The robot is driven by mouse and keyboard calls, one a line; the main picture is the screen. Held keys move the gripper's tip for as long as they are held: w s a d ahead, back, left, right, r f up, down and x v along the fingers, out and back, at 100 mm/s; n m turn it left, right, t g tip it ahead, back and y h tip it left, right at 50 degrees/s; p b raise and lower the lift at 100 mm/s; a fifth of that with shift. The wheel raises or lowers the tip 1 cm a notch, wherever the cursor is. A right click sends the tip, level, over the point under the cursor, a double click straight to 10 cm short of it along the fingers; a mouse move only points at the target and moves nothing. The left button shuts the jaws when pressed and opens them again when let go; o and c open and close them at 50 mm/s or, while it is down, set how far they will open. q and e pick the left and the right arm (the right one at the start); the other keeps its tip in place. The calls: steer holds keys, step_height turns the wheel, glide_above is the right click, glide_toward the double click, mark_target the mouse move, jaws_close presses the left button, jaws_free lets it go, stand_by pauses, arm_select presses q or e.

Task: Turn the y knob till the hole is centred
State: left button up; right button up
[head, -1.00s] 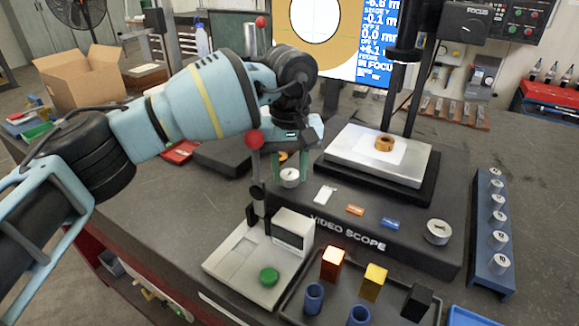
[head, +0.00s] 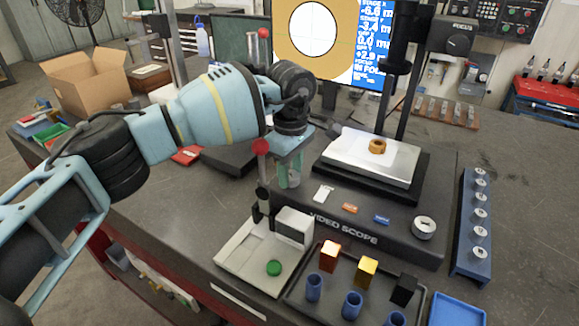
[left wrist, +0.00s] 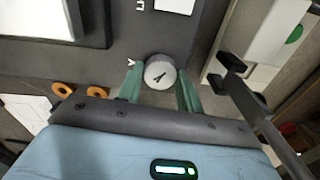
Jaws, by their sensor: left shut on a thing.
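The y knob (left wrist: 160,73), a light round dial with a dark pointer, is marked Y in the left wrist view. My left gripper (left wrist: 160,90) is shut on it, one green finger on each side. In the head view my left gripper (head: 290,168) points down at the left of the video scope base (head: 345,231), and its fingers mostly hide the knob. The screen (head: 280,60) shows the hole (head: 312,28) as a white disc within an orange ring; the readouts beside it look like -3.4 and +2.9. An orange ring part (head: 377,147) sits on the stage (head: 350,163). My right gripper is not in view.
Another dial (head: 424,228) is at the base's front right. A post with a red ball (head: 261,146) rises close by my left gripper. A tray of blocks and blue cups (head: 335,300) stands in front. A blue rack of pegs (head: 470,250) is at right.

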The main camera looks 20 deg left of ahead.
arm_select(q)
steer(key=n+p, duration=0.1)
steer(key=n, duration=0.4)
steer(key=shift+r+p, duration=0.2)
steer(key=shift+p, duration=0.15)
steer(key=shift+n, duration=1.1)
steer(key=shift+f+n+p, duration=0.1)
steer(key=shift+n+p, duration=0.25)
steer(key=shift+n, duration=0.05)
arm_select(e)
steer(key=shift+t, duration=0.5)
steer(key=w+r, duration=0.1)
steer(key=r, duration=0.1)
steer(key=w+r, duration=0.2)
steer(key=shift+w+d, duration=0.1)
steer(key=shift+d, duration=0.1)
arm_select(q)
steer(key=shift+f, duration=0.1)
steer(key=o, duration=1)
steer(key=shift+r+b, duration=0.3)
steer(key=shift+r, duration=3.65)
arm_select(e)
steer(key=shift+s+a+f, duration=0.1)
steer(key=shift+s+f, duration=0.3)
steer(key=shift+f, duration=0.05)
